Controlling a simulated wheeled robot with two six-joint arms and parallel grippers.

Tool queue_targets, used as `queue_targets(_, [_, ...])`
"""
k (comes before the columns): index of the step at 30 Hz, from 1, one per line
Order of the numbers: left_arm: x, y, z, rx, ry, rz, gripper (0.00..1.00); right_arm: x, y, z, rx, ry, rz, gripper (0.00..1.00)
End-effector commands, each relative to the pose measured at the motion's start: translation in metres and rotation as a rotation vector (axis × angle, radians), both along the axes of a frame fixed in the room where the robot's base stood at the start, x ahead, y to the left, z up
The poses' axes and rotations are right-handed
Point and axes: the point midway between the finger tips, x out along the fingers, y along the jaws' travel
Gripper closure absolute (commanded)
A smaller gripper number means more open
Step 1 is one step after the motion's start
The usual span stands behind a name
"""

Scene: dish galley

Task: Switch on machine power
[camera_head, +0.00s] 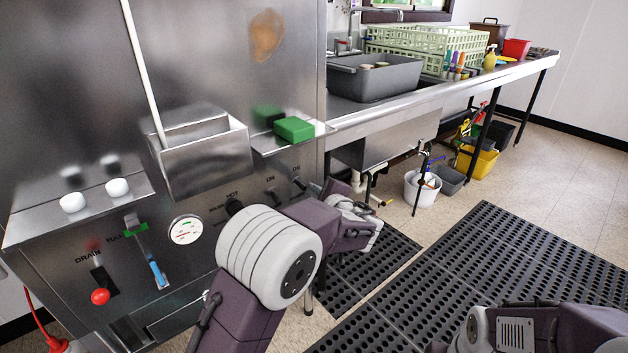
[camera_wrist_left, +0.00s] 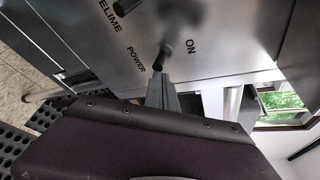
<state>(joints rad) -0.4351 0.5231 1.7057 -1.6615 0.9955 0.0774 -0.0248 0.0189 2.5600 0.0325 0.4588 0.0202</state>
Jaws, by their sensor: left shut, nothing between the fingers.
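The machine's steel front panel carries a black power switch (camera_wrist_left: 161,58), a small stub between the POWER and ON labels in the left wrist view. In the head view a dark switch (camera_head: 299,184) shows under the rightmost ON label, partly beside my arm. My left gripper (camera_wrist_left: 161,78) is shut and empty, its fingertips right at the power switch; I cannot tell whether they touch it. In the head view the left gripper (camera_head: 314,190) is mostly behind my wrist. Whether the switch is up or down is unclear. My right gripper is out of view.
A delime switch (camera_head: 271,193) and a wash knob (camera_head: 234,206) sit left on the panel. A ledge with a green sponge (camera_head: 294,129) juts out above. A steel counter (camera_head: 378,103) stands to the right. Black mats (camera_head: 490,265) cover the floor.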

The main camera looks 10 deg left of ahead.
Motion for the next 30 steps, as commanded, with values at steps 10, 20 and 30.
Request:
queue_targets(10, [0.001, 0.003, 0.016, -0.130, 0.101, 0.004, 1.00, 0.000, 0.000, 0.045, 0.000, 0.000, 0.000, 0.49])
queue_targets(20, [0.001, 0.003, 0.019, -0.194, 0.154, 0.004, 1.00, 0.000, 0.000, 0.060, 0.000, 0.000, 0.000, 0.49])
queue_targets(30, [0.001, 0.004, 0.019, -0.193, 0.153, 0.004, 1.00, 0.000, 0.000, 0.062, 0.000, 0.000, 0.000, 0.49])
